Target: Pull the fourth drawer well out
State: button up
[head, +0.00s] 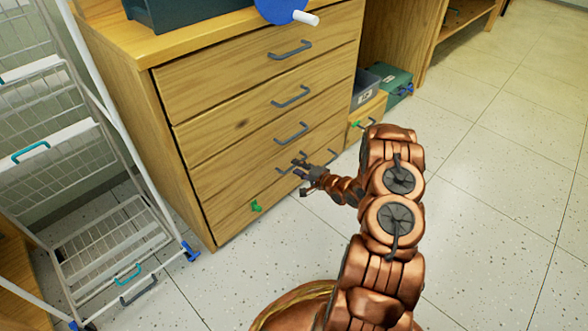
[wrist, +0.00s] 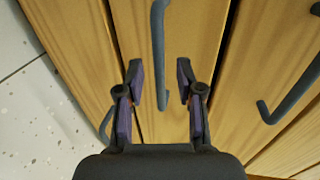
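The wooden chest of drawers (head: 240,125) has a stack of closed drawers with dark bar handles.
A white wire rack (head: 105,245) stands close on the left. A wooden box (head: 366,118) and a green case (head: 388,78) sit right of the chest. A dark bin (head: 185,10) is on top. The tiled floor (head: 490,180) at right is clear.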

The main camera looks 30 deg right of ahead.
jog(key=shift+b+x, duration=0.3)
jog(key=shift+x, duration=0.95)
jog(key=shift+c, duration=0.3)
grip_shut()
